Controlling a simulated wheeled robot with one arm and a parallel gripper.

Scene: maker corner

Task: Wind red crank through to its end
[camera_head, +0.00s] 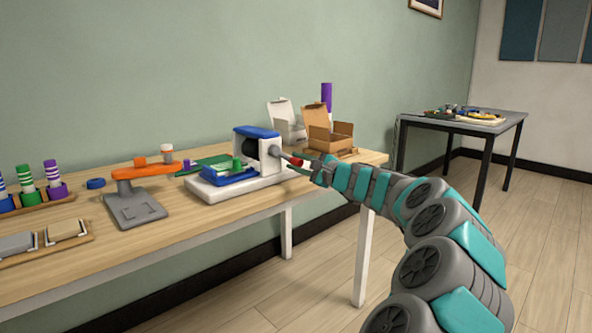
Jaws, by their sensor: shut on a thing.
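The red crank (294,161) sticks out from the right side of a white and blue machine (257,144) on the wooden table. Its grey arm (276,151) runs from the machine's side down to the red handle. My gripper (306,163) reaches in from the right and is shut on the red handle. The jaws hide part of the handle. A blue tray (228,177) with a green piece (237,164) in it sits at the machine's front left, on the white base.
An orange-topped stand (146,170) is left of the machine. An open cardboard box (331,136) and a white box (284,124) stand behind my gripper. Colored peg stacks (28,185) are at far left. A second table (463,118) is at the back right.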

